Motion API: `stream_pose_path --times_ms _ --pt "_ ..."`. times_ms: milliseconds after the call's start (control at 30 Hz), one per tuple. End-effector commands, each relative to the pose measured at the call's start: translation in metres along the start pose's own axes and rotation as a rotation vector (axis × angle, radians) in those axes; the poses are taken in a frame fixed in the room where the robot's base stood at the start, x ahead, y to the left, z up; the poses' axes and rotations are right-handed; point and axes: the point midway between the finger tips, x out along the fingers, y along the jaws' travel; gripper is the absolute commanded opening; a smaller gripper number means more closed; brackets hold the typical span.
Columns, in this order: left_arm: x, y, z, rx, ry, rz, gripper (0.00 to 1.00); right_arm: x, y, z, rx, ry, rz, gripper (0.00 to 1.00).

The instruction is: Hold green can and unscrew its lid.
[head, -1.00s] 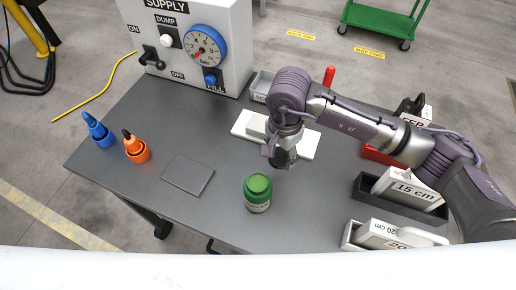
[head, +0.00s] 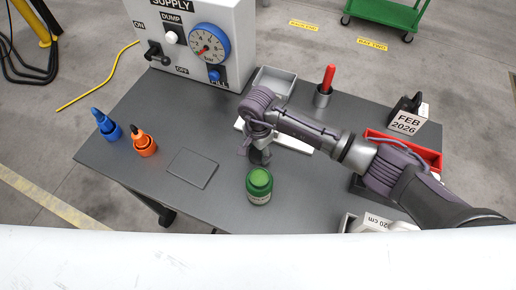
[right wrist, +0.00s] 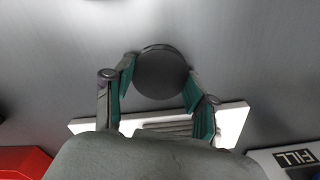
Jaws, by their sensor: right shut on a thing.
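The green can (head: 259,186) stands upright on the grey table, with a green top and a pale label. My right gripper (head: 260,155) is just behind the can in the head view, pointing down, apart from it as far as I can tell. In the right wrist view, its fingers (right wrist: 160,88) are closed around a dark round thing (right wrist: 162,72). I cannot tell whether this is a lid. My left gripper is not in view.
A white board (head: 290,140) lies behind the right gripper. A flat grey plate (head: 193,168) lies left of the can. Blue (head: 108,128) and orange (head: 143,144) bottles stand farther left. A supply box (head: 205,40) is at the back; a red tray (head: 410,145) is at right.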

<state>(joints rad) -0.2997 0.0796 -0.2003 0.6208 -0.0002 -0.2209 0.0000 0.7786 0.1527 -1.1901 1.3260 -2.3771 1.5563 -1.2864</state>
Motion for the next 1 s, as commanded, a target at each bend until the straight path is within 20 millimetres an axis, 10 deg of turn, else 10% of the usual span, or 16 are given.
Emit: stream_pose_path --times_ms 233,267,400,1000 --pt "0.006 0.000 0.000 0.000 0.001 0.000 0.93 0.004 0.000 -0.001 0.000 0.001 -0.001 0.14" --pt "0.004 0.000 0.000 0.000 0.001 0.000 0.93 0.003 0.000 0.000 0.000 0.000 -0.001 0.61" --pt "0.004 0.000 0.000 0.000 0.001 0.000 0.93 0.002 0.000 0.000 0.000 0.000 -0.001 0.82" --pt "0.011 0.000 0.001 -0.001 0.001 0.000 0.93 -0.035 -0.001 -0.001 -0.003 0.003 -0.007 0.82"
